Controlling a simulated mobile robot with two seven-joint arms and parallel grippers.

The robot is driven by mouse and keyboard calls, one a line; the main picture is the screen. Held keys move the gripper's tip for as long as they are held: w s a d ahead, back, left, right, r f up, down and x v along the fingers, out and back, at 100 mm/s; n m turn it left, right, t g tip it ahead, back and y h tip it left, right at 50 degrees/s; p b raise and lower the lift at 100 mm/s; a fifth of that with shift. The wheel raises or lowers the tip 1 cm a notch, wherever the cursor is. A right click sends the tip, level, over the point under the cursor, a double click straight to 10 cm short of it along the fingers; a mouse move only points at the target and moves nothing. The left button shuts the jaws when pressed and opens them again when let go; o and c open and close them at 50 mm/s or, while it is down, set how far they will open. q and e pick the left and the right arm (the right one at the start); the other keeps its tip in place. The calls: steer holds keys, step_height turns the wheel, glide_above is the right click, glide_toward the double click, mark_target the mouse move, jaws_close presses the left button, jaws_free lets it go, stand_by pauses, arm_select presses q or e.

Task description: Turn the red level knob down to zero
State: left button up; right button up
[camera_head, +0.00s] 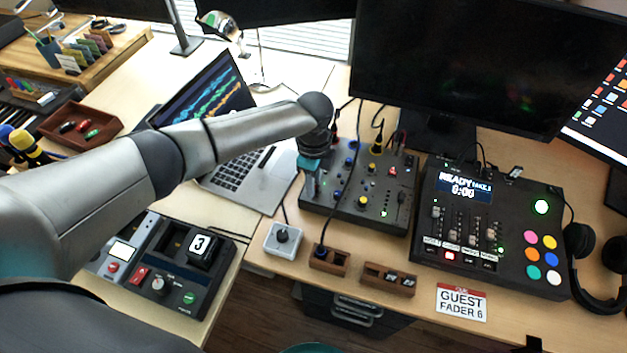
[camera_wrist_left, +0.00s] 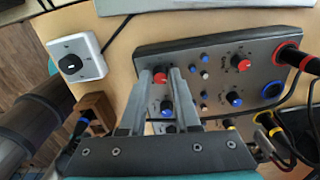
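The dark mixer panel (camera_head: 345,207) stands on the desk with red, blue and yellow knobs. In the left wrist view, a red knob (camera_wrist_left: 160,78) sits between the tips of my left gripper (camera_wrist_left: 159,72). The fingers flank it closely; I cannot tell whether they touch it. A second red knob (camera_wrist_left: 240,63) is farther right on the same panel. In the head view, my left gripper (camera_head: 310,192) points down over the panel's left side, and hides the knob there. The knob labels are too small to read. My right gripper is not in view.
A grey box with a dark knob (camera_head: 283,238) and a small wooden block (camera_head: 328,260) lie in front of the panel. A red-ended cable plug (camera_wrist_left: 298,58) rises at its right side. A laptop (camera_head: 245,180) is at left, a fader console (camera_head: 430,250) at right.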

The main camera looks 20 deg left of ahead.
arm_select(q)
jaws_close()
stand_by(0.3)
